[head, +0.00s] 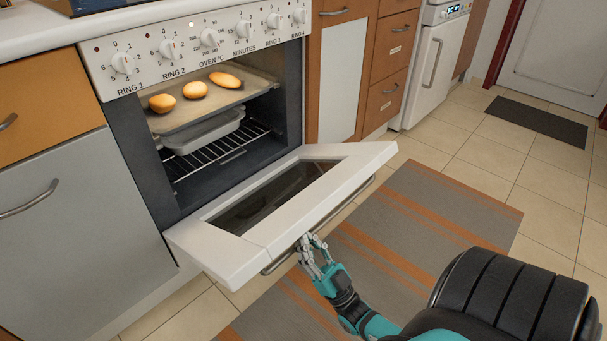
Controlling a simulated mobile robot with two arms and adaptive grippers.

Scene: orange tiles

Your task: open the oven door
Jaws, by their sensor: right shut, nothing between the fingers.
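The oven (160,140) stands at the left of the head view with its white door (340,190) swung down, tilted out over the floor. The door's metal handle bar (345,207) runs along its outer edge. My right gripper (308,243) is shut and empty at the door's front edge, close to the handle; I cannot tell whether it touches. My left gripper is not in view. Inside the oven, three bread rolls (196,90) lie on a tray (215,108), with a metal pan (203,133) below.
Control knobs (210,37) line the panel above the oven. Grey and orange cabinets (65,190) flank it. A striped rug (400,235) covers the tiled floor in front. A dark mat (540,121) lies by a white door (560,50) at the back right.

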